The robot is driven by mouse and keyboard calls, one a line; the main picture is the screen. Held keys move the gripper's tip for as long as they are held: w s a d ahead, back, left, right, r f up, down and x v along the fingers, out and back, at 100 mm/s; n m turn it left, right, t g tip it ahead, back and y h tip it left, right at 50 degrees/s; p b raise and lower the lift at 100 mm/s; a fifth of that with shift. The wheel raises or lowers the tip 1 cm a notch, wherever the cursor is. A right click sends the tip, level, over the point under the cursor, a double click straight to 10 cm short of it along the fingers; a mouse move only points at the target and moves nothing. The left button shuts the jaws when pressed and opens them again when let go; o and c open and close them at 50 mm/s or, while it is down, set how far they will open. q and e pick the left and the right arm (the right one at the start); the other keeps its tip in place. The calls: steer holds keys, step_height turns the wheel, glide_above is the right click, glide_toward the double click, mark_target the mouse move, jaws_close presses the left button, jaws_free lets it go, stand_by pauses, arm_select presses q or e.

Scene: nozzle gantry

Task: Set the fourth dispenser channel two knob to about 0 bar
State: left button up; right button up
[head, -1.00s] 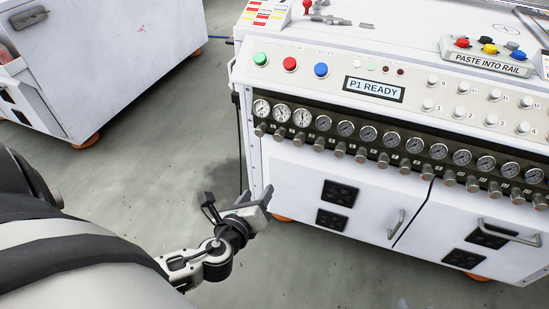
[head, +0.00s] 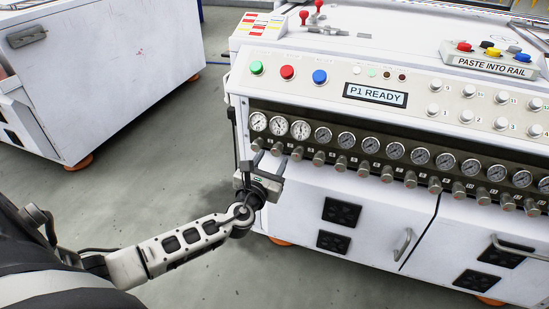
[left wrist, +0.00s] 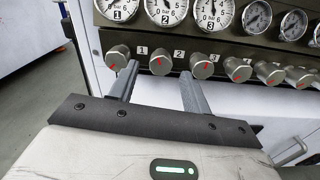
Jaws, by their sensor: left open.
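A row of round grey knobs runs along the machine's front under a row of pressure gauges. I cannot tell which is the fourth dispenser channel two knob. My left gripper (head: 271,157) is open and empty at the left end of the row, just below the larger gauges. In the left wrist view, its fingers (left wrist: 160,72) point at the knobs labelled 1 to 3, with the second knob (left wrist: 160,63) between the tips; contact is not clear. Beside it are the first knob (left wrist: 118,56) and third knob (left wrist: 202,66), with red marks. My right gripper is out of view.
The larger gauges (head: 279,125) sit at the left, and smaller gauges (head: 396,151) continue right. Above are a display reading P1 READY (head: 375,94) and coloured buttons (head: 287,72). Cabinet doors with a handle (head: 402,244) lie below. The floor (head: 200,185) at left is clear.

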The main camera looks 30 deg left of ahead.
arm_select(q)
steer(key=shift+x, duration=1.15)
steer(key=shift+w, duration=0.25)
steer(key=shift+w+a, duration=0.1)
steer(key=c, duration=1)
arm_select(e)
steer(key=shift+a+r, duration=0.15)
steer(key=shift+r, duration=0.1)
arm_select(q)
steer(key=shift+b, duration=0.35)
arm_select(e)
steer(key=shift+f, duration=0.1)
